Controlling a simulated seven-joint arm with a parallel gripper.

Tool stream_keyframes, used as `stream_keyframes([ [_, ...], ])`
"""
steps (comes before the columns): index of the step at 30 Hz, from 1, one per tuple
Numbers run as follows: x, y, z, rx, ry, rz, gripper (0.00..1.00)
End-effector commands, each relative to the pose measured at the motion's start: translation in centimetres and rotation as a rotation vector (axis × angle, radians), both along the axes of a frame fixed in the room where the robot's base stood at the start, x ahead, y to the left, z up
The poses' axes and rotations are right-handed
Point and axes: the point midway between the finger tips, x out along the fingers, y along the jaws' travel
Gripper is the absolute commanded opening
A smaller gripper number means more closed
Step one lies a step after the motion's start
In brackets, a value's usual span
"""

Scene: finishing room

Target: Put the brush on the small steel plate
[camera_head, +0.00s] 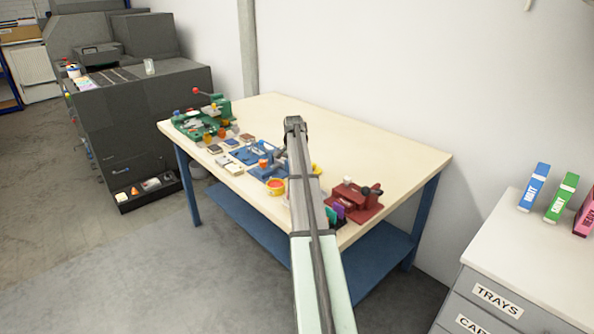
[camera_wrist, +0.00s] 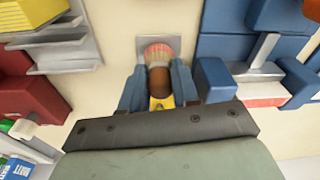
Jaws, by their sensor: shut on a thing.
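The brush (camera_wrist: 160,80) has a brown handle and pale, reddish bristles. In the wrist view my gripper (camera_wrist: 158,88) is shut on it, with one blue finger on each side of the handle. The bristle end points away from the wrist and overlaps the small steel plate (camera_wrist: 173,43), a grey square on the pale tabletop. I cannot tell whether the bristles touch the plate. A small yellow patch shows at the near end of the handle. In the head view my arm hides the gripper, and I cannot make out brush or plate.
On the workbench (camera_head: 390,150), a blue fixture (camera_head: 268,171) stands close right of the plate in the wrist view. A red device (camera_head: 355,203) and stepped grey metal (camera_wrist: 62,40) lie left. A green machine (camera_head: 205,115) is farther off. The bench's back is clear.

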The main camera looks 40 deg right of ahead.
Motion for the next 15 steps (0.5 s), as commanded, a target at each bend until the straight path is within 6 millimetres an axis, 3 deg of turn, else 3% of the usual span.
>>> stream_keyframes([
  [6, -0.01, 0.0, -0.25, 0.0, 0.0, 0.0, 0.0],
  [7, 0.01, -0.01, -0.24, 0.0, 0.0, 0.0, 0.32],
  [15, 0.02, -0.01, -0.21, 0.0, 0.0, 0.0, 0.56],
])
